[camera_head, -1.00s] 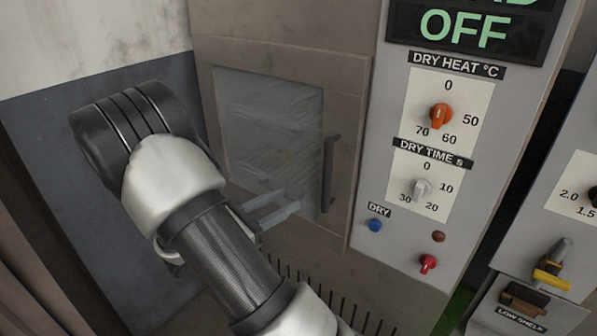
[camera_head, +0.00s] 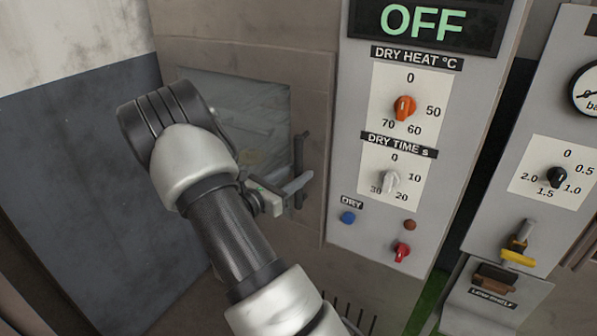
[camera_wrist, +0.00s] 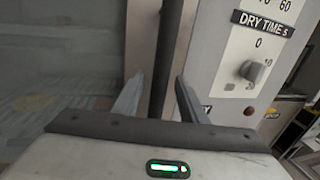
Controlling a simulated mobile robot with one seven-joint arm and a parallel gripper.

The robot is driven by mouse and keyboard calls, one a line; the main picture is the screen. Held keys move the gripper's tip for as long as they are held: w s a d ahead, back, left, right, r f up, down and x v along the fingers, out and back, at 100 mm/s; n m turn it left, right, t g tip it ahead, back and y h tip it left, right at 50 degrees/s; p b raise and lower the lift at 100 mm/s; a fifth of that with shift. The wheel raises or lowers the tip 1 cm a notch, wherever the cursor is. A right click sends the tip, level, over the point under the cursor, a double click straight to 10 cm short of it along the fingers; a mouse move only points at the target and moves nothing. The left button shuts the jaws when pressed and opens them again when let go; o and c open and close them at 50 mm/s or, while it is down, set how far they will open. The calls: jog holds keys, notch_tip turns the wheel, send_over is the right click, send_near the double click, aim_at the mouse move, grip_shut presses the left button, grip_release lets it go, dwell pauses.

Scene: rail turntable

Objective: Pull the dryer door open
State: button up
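The dryer door (camera_head: 315,200) is a brown panel with a glass window (camera_head: 245,110), and it looks shut. Its dark vertical handle (camera_head: 299,155) is on the door's right side. My gripper (camera_head: 292,188) is at the lower part of the handle. In the wrist view, the handle (camera_wrist: 166,50) stands between the two spread fingers of my gripper (camera_wrist: 160,98), with a gap visible on each side. The fingers are open. My arm hides the lower left of the door, and the gripper body hides the handle's lower end in the wrist view.
Right of the door is a control panel (camera_head: 345,120) with an orange heat knob (camera_head: 404,107), a grey time knob (camera_head: 389,181), a blue button (camera_head: 348,217) and a red knob (camera_head: 402,251). A dark blue and white wall (camera_head: 80,150) is at the left.

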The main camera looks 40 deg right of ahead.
jog(key=shift+w+d, duration=0.15)
jog(key=shift+d, duration=0.5)
grip_shut()
jog(key=shift+a, duration=0.1)
